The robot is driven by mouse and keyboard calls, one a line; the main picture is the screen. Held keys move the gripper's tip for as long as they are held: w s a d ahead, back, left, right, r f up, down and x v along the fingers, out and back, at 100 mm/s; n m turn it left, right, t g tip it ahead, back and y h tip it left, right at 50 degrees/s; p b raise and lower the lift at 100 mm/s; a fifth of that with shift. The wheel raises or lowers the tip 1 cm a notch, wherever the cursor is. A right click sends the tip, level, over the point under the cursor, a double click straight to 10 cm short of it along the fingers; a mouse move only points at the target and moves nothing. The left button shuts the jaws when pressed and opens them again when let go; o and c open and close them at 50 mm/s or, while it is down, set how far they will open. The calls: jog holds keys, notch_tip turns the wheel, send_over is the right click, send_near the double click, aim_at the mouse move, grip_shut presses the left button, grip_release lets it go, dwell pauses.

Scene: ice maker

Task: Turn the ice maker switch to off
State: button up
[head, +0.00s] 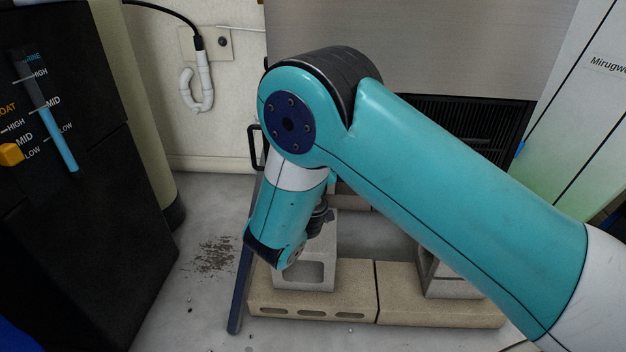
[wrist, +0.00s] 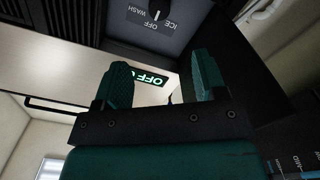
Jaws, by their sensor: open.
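The ice maker switch is a dark round knob (wrist: 158,10) with a white pointer mark, at the top edge of the wrist view and partly cut off. Its grey panel (wrist: 125,24) carries the words ICE, OFF and WASH, which appear upside down. I cannot tell exactly which word the pointer faces. My gripper (wrist: 164,72) is open, its two teal fingers apart, with nothing between them. The knob lies beyond the fingertips, apart from them. In the head view the ice maker's steel front (head: 440,45) stands behind my arm; the switch and gripper do not show there.
A green OFF sign (wrist: 152,78) shows between the fingers on a pale steel surface. In the head view, concrete blocks (head: 310,305) lie on the floor below the ice maker. A black machine with sliders (head: 65,200) stands at left.

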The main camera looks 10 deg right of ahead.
jog(key=b+v, duration=0.2)
jog(key=shift+s+b, duration=0.1)
jog(key=shift+b, duration=0.2)
jog(key=s+d+r+m+g+y+p, duration=0.2)
jog(key=s+d+r+m+g+p, duration=0.25)
jog(key=s+d+g, duration=0.4)
jog(key=s+a+r+n+g+y+p, duration=0.2)
jog(key=s+a+r+n+g+y, duration=0.15)
jog(key=s, duration=0.45)
jog(key=s+a+r+n+g+y+p, duration=0.1)
jog(key=s+a+r+n+g+y, duration=0.1)
jog(key=s+r, duration=0.5)
jog(key=s+a+r+n+g+y+p, duration=0.2)
jog(key=s+n+g, duration=0.1)
jog(key=s, duration=0.7)
notch_tip(320, 180, up, 37)
jog(key=p, duration=3.7)
